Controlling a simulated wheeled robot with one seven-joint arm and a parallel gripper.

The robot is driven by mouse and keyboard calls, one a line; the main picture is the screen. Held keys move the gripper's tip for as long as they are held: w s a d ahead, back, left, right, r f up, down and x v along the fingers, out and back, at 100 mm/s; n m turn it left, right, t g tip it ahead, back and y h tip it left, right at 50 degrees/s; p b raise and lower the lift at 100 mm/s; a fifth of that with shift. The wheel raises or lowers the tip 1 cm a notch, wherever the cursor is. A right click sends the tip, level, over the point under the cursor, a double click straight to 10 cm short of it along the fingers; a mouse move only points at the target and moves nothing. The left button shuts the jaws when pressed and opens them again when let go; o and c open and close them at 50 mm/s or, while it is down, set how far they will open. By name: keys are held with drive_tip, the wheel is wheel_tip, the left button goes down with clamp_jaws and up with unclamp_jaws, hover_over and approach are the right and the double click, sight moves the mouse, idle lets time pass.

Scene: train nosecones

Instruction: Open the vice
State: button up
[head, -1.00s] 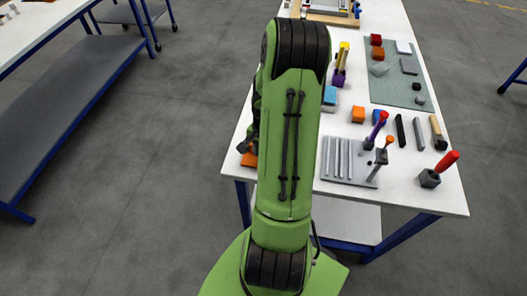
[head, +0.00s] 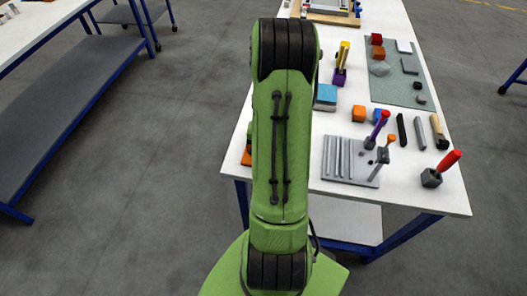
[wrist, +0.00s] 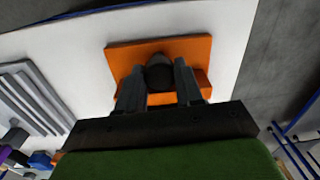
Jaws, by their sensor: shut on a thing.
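The vice (wrist: 122,55) is an orange block with a flat orange plate, on the white table; I take this orange thing to be the vice. A dark rounded knob or handle (wrist: 160,72) stands out from it towards the wrist camera. My gripper (wrist: 160,80) has one finger on each side of this dark part and is shut on it. In the head view only an orange edge of the vice (head: 246,158) shows at the table's left side. My green arm hides the rest of it and my gripper there.
A grey grooved plate (head: 345,165) lies right of my arm. Several tools, a red-handled one (head: 448,160) among them, stand or lie along the near right. The table's near edge is close.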

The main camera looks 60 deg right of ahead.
drive_tip(key=n, duration=0.4)
drive_tip(key=shift+w+b, duration=0.1)
drive_tip(key=shift+b, duration=0.3)
drive_tip(key=shift+r, duration=0.1)
drive_tip(key=shift+w, duration=0.1)
idle(1.0)
drive_tip(key=o, duration=0.8)
drive_tip(key=shift+r, duration=0.1)
drive_tip(key=shift+c, duration=0.2)
drive_tip(key=shift+d, duration=0.1)
wheel_tip(320, 180, up, 16)
drive_tip(key=p, duration=0.2)
drive_tip(key=shift+s+d+f+p, duration=0.15)
drive_tip(key=shift+s+f+p, duration=0.1)
drive_tip(key=shift+s+p, duration=0.1)
